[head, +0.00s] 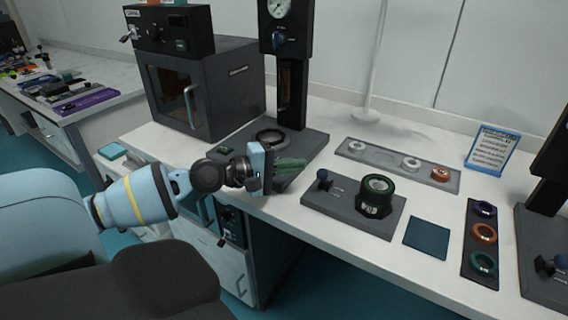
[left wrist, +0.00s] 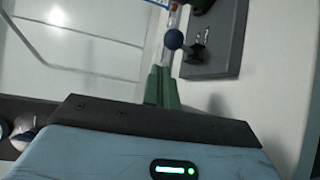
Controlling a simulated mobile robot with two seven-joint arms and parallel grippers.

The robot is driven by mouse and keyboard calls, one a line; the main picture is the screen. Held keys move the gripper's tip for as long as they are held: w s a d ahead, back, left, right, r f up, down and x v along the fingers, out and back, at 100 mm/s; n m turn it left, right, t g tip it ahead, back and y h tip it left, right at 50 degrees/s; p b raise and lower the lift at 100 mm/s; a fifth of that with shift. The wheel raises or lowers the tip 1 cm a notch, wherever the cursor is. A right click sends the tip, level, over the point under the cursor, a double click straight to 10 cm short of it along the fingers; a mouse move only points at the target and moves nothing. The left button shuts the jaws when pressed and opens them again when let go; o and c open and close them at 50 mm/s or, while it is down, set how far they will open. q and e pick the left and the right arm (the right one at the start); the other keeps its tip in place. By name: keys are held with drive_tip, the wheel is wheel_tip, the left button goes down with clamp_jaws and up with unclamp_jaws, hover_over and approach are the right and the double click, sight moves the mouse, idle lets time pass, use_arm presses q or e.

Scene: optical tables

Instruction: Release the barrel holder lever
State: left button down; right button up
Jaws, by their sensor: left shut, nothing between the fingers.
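The barrel holder is a dark grey base plate (head: 340,212) on the white bench. A black and green round barrel (head: 376,195) stands on its right part. The lever (head: 323,176) with a dark blue knob is at its left end. My left gripper (head: 302,163), with green fingers, is shut and empty, to the left of the lever and apart from it in the head view. In the left wrist view the shut fingers (left wrist: 162,70) point toward the blue lever knob (left wrist: 174,39), with the base plate (left wrist: 222,40) beyond. My right gripper is not in view.
A press stand (head: 300,145) and a dark oven (head: 205,90) are behind my left arm. A grey tray (head: 385,165) with rings lies behind the holder. A teal mat (head: 427,238) and a dark ring strip (head: 480,265) lie to the right.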

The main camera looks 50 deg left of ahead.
use_arm(q)
drive_tip(key=shift+v, duration=1.4)
drive_tip(key=shift+d, duration=0.1)
